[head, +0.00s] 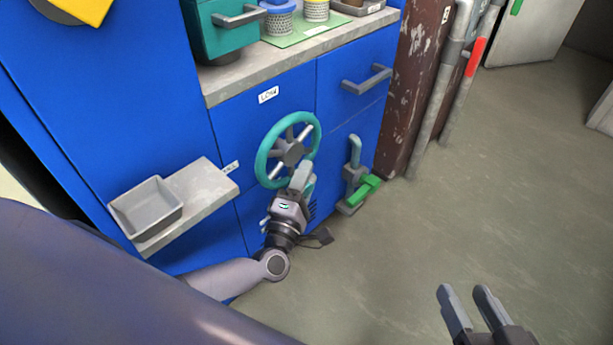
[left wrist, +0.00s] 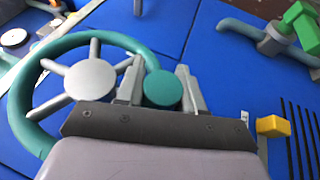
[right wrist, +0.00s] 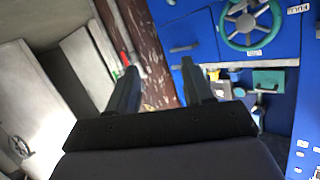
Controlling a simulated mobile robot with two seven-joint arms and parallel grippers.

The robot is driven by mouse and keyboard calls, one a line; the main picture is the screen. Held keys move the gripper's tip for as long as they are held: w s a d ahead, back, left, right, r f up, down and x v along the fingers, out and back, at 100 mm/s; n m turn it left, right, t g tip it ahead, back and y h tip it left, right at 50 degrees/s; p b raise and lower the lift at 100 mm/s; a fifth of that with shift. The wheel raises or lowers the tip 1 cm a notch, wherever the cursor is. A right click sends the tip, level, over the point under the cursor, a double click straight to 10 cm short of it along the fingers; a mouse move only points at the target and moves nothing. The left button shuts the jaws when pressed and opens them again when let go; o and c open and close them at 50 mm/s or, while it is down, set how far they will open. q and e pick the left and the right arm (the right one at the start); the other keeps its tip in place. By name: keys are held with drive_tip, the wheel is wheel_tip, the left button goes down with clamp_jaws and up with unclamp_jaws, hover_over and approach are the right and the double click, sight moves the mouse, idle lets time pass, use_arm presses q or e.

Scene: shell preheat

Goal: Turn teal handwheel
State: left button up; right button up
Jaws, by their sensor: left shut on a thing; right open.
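The teal handwheel (head: 262,160), with grey spokes and a grey hub (head: 290,152), is mounted on the front of the blue cabinet. My left gripper (head: 303,176) is at the wheel's lower right. In the left wrist view its fingers close on the wheel's round teal knob (left wrist: 162,88), with the wheel rim (left wrist: 22,110) to the left. The gripper partly hides the knob in the head view. My right gripper (head: 465,300) is open and empty over the floor at lower right. The right wrist view also shows the handwheel (right wrist: 228,29) at upper right.
A grey shelf (head: 205,185) with a grey bin (head: 147,208) juts out left of the wheel. A lever valve with a green handle (head: 360,192) is close to the right. Pipes (head: 432,100) stand beyond it. The floor (head: 490,190) at right is clear.

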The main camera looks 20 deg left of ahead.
use_arm(q)
clamp_jaws()
